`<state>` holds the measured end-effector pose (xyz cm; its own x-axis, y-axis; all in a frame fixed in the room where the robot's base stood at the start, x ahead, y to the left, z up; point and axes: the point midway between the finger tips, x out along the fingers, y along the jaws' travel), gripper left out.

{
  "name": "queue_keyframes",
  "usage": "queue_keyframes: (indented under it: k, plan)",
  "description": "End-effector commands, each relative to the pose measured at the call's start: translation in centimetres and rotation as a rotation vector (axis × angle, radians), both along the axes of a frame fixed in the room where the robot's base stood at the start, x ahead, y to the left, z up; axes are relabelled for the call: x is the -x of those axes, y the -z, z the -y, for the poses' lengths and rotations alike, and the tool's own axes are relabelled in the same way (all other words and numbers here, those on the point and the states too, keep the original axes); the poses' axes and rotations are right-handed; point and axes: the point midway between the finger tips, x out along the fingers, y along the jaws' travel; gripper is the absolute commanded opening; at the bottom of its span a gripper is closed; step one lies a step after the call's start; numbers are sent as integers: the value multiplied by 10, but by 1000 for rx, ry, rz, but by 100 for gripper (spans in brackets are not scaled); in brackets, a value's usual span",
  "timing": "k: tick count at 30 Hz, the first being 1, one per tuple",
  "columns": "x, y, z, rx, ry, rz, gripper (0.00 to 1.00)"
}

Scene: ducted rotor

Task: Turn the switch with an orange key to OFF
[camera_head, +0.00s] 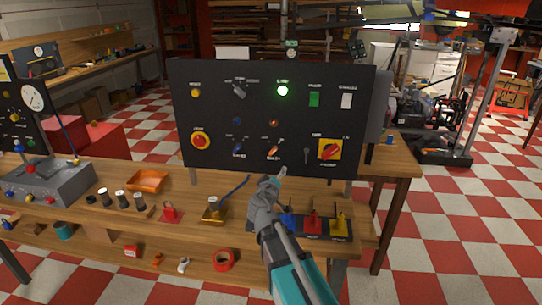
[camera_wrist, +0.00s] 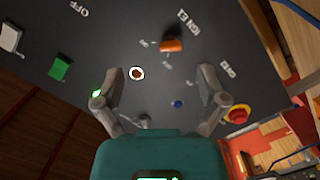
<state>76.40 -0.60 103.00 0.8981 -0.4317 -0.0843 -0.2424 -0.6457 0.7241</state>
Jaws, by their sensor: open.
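The switch with an orange key (camera_head: 272,151) is low in the middle of the black panel (camera_head: 218,92). In the wrist view the orange key (camera_wrist: 172,45) is above centre, beyond the space between my fingertips. Small white labels surround it, too blurred for me to tell which position the key points to. My gripper (camera_head: 271,183) is open and empty, in front of the panel's lower edge and below the key in the head view. Its two fingers show apart in the wrist view (camera_wrist: 160,72), not touching the key.
A blue-handled switch (camera_head: 238,148) is left of the orange key. A red-and-yellow rotary switch (camera_head: 329,149) is to its right, and a red button (camera_head: 200,140) is at far left. Red and yellow padlock-like items (camera_head: 312,224) stand on the bench below. A green lamp (camera_head: 283,90) is lit.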

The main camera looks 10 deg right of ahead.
Motion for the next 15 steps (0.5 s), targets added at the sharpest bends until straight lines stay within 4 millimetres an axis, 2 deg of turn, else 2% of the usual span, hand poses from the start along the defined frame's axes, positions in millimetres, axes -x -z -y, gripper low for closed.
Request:
queue_keyframes:
  k: [3,6,15]
  plan:
    - [-9,-5,-17,51,-67,35,91]
    - [-13,-8,-25,76,-99,49,91]
    - [-14,-10,-29,87,-116,56,91]
